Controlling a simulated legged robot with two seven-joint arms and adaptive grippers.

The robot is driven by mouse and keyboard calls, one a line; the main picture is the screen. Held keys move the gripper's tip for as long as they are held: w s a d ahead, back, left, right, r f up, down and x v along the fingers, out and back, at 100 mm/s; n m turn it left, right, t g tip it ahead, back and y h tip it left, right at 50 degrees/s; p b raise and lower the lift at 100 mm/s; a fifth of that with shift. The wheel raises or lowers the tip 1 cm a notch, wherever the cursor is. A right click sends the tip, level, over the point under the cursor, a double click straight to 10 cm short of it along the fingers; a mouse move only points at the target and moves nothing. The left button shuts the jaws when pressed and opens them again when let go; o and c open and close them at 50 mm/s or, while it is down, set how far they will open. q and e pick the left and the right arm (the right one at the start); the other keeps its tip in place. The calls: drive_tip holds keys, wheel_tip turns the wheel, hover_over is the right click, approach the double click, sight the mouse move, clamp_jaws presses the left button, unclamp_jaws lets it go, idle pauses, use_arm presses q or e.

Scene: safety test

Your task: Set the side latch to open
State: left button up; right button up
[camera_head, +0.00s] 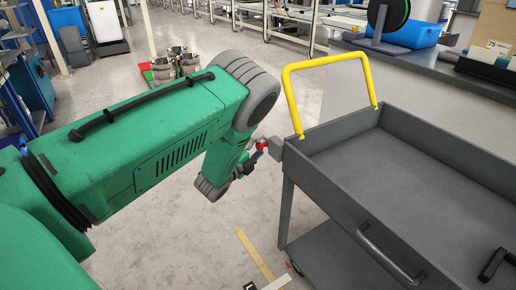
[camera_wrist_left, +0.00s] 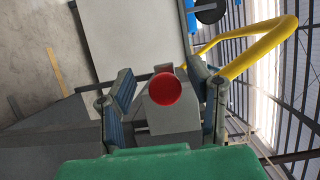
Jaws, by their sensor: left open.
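The side latch (camera_head: 276,148) is a small grey block with a red knob at the near left corner of the grey cart (camera_head: 318,178). In the left wrist view the round red knob (camera_wrist_left: 164,88) stands out in front of its grey block (camera_wrist_left: 173,119). In the left wrist view my left gripper (camera_wrist_left: 160,73) is open, with one finger on each side of the knob. Gaps show between the fingers and the knob. My right gripper does not show.
A yellow handle (camera_head: 326,61) rises from the cart's end, close to the latch. It also shows beside the right finger in the wrist view (camera_wrist_left: 256,49). A black object (camera_head: 492,265) is at the cart's right. Open floor (camera_head: 190,235) lies left of the cart.

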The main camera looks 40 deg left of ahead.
use_arm(q)
drive_tip(key=shift+s, duration=0.5)
drive_tip(key=s, duration=1.1)
drive_tip(key=shift+f, duration=0.1)
drive_tip(key=s+d+f+n+g+y+p, duration=0.2)
drive_tip(key=s+d+f+n+g+p, duration=0.3)
drive_tip(key=s+f+n+g, duration=0.65)
drive_tip(key=s+d+r+n+g+h, duration=0.1)
drive_tip(key=s+d+n+g, duration=0.2)
drive_tip(key=s, duration=0.6)
drive_tip(key=s+d+r+n+g+h, duration=0.1)
drive_tip(key=s+d+n+g, duration=0.2)
drive_tip(key=s+d, duration=0.3)
drive_tip(key=s+p, duration=0.1)
drive_tip(key=s, duration=0.2)
drive_tip(key=shift+r, duration=0.4)
drive_tip(key=shift+w, duration=0.15)
